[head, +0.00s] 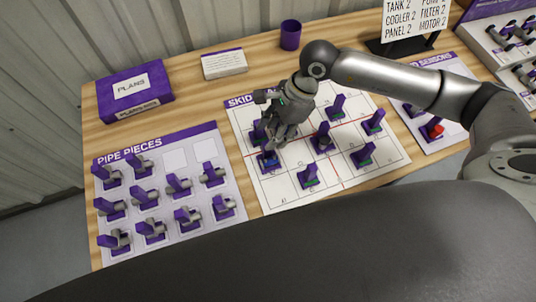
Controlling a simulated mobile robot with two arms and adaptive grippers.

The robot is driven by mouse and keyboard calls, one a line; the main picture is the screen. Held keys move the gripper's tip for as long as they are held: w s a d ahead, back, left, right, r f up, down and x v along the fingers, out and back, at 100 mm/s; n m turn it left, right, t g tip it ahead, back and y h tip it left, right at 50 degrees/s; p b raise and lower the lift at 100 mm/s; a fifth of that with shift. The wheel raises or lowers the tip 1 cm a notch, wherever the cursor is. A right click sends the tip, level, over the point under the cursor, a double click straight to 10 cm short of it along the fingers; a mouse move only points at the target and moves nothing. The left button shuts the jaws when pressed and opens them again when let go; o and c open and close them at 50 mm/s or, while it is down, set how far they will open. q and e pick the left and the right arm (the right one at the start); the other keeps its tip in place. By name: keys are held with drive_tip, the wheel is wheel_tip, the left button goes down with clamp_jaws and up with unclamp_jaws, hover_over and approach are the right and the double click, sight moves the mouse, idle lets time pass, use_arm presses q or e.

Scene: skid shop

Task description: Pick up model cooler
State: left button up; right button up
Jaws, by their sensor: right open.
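Several small models with purple upright parts stand on the white gridded skid mat (276,195). One model with a blue part (270,161) stands at the mat's left side, and I cannot read which model is the cooler. My right gripper (279,142) points down, open, just above and behind the blue-marked model. I cannot tell whether the fingers touch it. Another purple model (257,133) is partly hidden beside the gripper. My left gripper is out of view.
Other models (322,139) (309,177) (363,156) stand close by on the mat. A pipe pieces board (176,158) lies at left, a sensors board (408,115) at right. A plans box (134,91), a card box (224,64) and a purple cup (290,35) stand behind.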

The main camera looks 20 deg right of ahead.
sight(266, 143)
drive_tip(key=shift+w+a+f, duration=0.1)
drive_tip(key=shift+a+f, duration=0.05)
drive_tip(key=shift+f, duration=0.1)
drive_tip(key=p+x, duration=0.2)
drive_tip(key=x, duration=0.2)
drive_tip(key=shift+p, duration=0.3)
drive_tip(key=shift+f, duration=0.4)
drive_tip(key=shift+a+f, duration=0.1)
drive_tip(key=shift+c, duration=0.2)
drive_tip(key=c, duration=0.4)
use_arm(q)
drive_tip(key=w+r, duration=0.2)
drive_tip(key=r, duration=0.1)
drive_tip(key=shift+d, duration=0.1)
use_arm(e)
clamp_jaws()
